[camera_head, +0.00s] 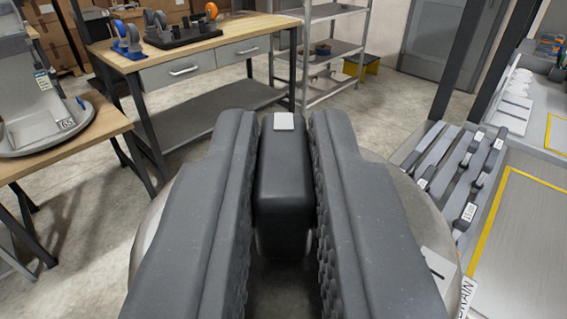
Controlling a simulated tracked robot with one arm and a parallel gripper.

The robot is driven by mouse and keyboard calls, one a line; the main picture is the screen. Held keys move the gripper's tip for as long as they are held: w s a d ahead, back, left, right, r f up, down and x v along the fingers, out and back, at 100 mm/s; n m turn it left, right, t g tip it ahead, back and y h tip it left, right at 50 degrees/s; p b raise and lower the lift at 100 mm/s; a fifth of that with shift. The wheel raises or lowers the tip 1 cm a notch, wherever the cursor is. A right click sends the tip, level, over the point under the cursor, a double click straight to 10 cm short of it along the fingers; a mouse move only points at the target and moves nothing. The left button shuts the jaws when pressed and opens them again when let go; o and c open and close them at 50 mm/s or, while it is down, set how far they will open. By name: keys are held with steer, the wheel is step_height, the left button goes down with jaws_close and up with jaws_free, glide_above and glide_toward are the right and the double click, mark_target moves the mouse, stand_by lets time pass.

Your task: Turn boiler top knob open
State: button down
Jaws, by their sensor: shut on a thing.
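My gripper (283,190) fills the middle of the view, its two thick dark fingers pointing away from the camera. It is shut on the black boiler top knob (284,165), a block-shaped handle with a small white mark on its top. The knob sits between the two fingers. Below and behind the fingers is the rounded metal boiler (407,215), mostly hidden by my gripper. Its curved grey edge shows on both sides. The knob's base is hidden.
A wooden workbench (240,27) with drawers and tape dispensers stands at the back left. A wooden table (92,135) with a grey device is at the left. A metal shelf (330,48) stands behind. At the right is a grey counter (520,225) with yellow lines and several dark handles.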

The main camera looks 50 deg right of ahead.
steer(key=shift+s+d+f+n+t+y+b, duration=0.15)
steer(key=shift+n+t+y+b, duration=0.95)
steer(key=shift+b, duration=0.75)
steer(key=shift+d+r+n+t+y+b, duration=0.15)
steer(key=shift+n+t+y+b, duration=0.6)
steer(key=shift+y+b, duration=0.85)
steer(key=n+y+b, duration=0.1)
steer(key=b, duration=0.3)
steer(key=n+t+y+b, duration=0.1)
steer(key=y+b, duration=0.1)
steer(key=b, duration=0.1)
steer(key=n+y+b, duration=0.1)
steer(key=b, duration=0.3)
steer(key=shift+s+d+f+n+t+b, duration=0.1)
steer(key=shift+d+f+n+t+b, duration=0.15)
steer(key=shift+t+b, duration=0.1)
steer(key=n+y+b, duration=0.1)
steer(key=y+b, duration=0.1)
steer(key=b, duration=0.2)
steer(key=shift+r+y+b, duration=0.1)
steer(key=shift+y+b, duration=0.2)
steer(key=shift+r+n+y+b, duration=0.3)
steer(key=shift+n+y+b, duration=0.45)
steer(key=shift+b, duration=0.45)
steer(key=c, duration=1.4)
jaws_free()
steer(key=shift+c, duration=0.2)
steer(key=shift+f, duration=0.1)
